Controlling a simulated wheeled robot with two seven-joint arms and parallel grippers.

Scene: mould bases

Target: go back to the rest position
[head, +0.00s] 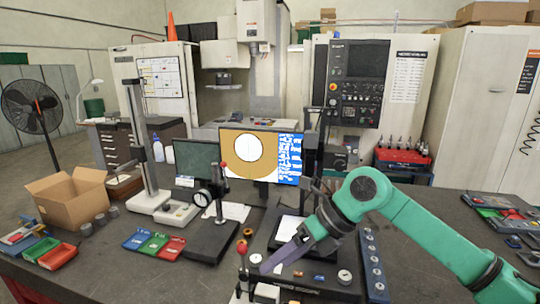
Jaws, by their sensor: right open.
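My right arm (424,219) is green and reaches in from the right edge, bending down toward the front middle of the bench. My right gripper (272,263) is open, with its purple-grey fingers low over the dark stand at the front middle. I see nothing held between its fingers. Small round metal pieces sit near it, one (344,276) to its right. I cannot tell whether the fingers touch anything. My left gripper is not in view.
A dial gauge stand (210,240), a monitor (262,153) and a cardboard box (68,198) stand on the dark bench. Small coloured trays (154,242) lie at the left. A blue-grey strip with round pieces (375,265) lies right of the gripper. Tool trays lie far right.

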